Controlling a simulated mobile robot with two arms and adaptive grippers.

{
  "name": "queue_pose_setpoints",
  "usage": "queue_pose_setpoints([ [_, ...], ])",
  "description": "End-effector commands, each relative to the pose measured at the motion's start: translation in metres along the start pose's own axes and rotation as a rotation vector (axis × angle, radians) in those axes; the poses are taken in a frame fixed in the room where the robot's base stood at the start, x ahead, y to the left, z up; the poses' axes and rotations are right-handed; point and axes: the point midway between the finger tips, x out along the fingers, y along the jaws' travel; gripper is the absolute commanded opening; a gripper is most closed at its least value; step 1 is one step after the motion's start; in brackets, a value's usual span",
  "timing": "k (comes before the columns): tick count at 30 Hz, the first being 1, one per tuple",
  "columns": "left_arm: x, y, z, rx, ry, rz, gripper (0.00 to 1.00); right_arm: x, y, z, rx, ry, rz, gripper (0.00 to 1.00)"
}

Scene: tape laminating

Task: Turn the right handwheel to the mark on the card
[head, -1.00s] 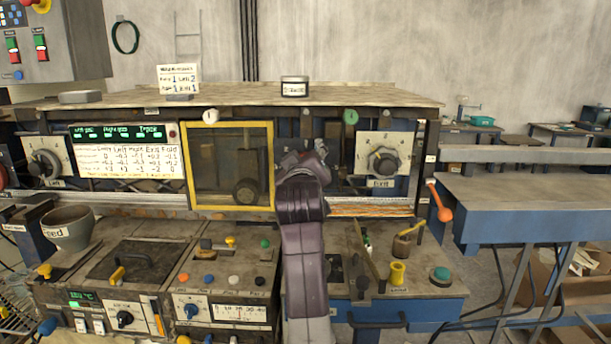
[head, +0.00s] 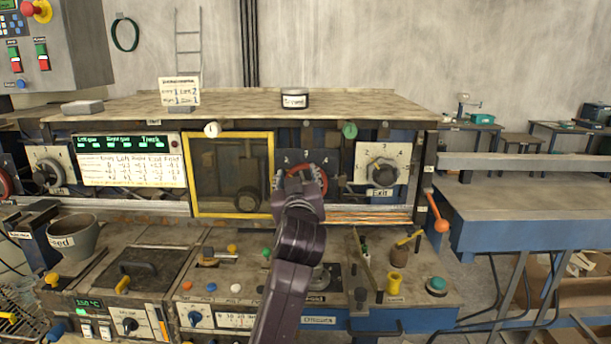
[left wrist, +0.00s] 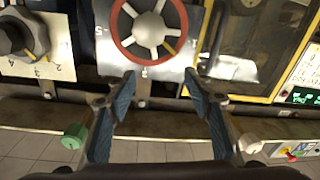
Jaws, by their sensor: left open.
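The right handwheel (head: 318,173) is a red ring on a pale numbered plate, right of the yellow-framed window; my gripper partly hides it in the head view. In the left wrist view the handwheel (left wrist: 187,22) shows its red rim, grey hub and pale spokes, with a yellow-orange mark at lower right. My left gripper (head: 300,178) is in front of it. The left gripper (left wrist: 160,92) is open, its blue fingers apart and empty, below the rim in the wrist picture. The card (head: 180,91) stands on the machine top; its small writing is not surely legible.
The Exit knob (head: 383,173) is to the right of the handwheel. A yellow-framed window (head: 230,134) is to its left. An orange lever (head: 438,212) sticks out at right.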

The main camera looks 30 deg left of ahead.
Motion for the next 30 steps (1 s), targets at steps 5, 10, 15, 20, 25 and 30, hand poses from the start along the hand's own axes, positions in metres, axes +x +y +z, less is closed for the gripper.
queue_pose_setpoints([
  [5,-0.031,0.002,0.032,0.244,-0.010,0.039,0.47,-0.030,0.000,-0.003,0.000,0.000,-0.001,0.47],
  [10,-0.048,0.003,0.054,0.341,-0.020,0.070,0.47,-0.037,0.000,-0.004,0.000,0.000,-0.001,0.47],
  [15,-0.037,0.004,0.057,0.353,-0.022,0.072,0.47,-0.043,0.000,-0.004,0.001,0.000,-0.001,0.47],
  [20,-0.013,0.006,0.056,0.352,-0.023,0.072,0.47,-0.054,0.000,-0.005,0.000,0.000,-0.001,0.47],
  [25,0.011,0.008,0.058,0.350,-0.023,0.072,0.47,-0.062,0.000,-0.006,0.000,0.000,-0.001,0.47],
  [30,0.024,0.008,0.059,0.349,-0.023,0.072,0.47,-0.067,0.001,-0.006,0.000,0.000,-0.001,0.47],
])
